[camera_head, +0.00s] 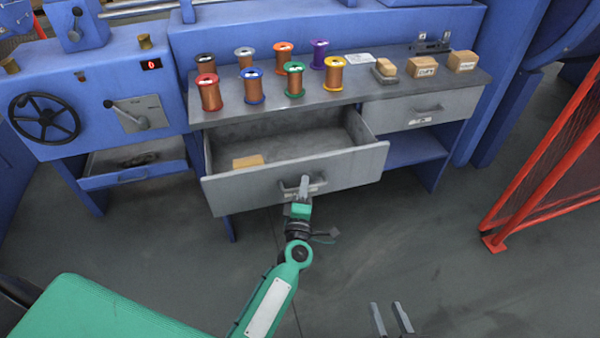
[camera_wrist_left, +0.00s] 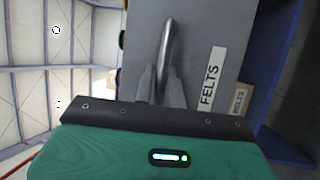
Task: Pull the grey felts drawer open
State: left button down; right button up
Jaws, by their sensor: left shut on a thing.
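The grey felts drawer (camera_head: 235,192) is pulled out from under the bench top in the head view, its inside showing. A small tan block (camera_head: 248,162) lies in it at the left. My left gripper (camera_head: 304,186) is shut on the drawer's bar handle at the middle of the front. In the left wrist view the fingers (camera_wrist_left: 161,85) close around the metal handle (camera_wrist_left: 168,40), beside a white label reading FELTS (camera_wrist_left: 211,78). My right gripper (camera_head: 391,318) shows only its two fingertips, apart and empty, low in the head view over the floor.
Several wire spools (camera_head: 294,80) and tan boxes (camera_head: 422,67) stand on the bench top (camera_head: 350,88). A second grey drawer (camera_head: 425,110) at the right is shut. A blue drawer (camera_head: 130,176) is partly open at left. A red mesh guard (camera_head: 545,160) stands at right. The floor before the bench is clear.

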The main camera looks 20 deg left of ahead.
pick_arm(q)
jog(key=shift+s+d, duration=0.4)
jog(key=shift+s, duration=0.15)
pick_arm(e)
jog(key=shift+s+d+f, duration=0.1)
jog(key=shift+f, duration=0.15)
pick_arm(q)
jog(key=c, duration=1.8)
grip_release()
jog(key=v, duration=1.3)
jog(key=shift+s+d+f+p, duration=0.1)
jog(key=shift+s+p, duration=0.25)
pick_arm(e)
jog(key=shift+d+f+g+h, duration=0.1)
jog(key=shift+d+g+h, duration=0.3)
jog(key=shift+d+g, duration=0.1)
jog(key=shift+a, duration=0.1)
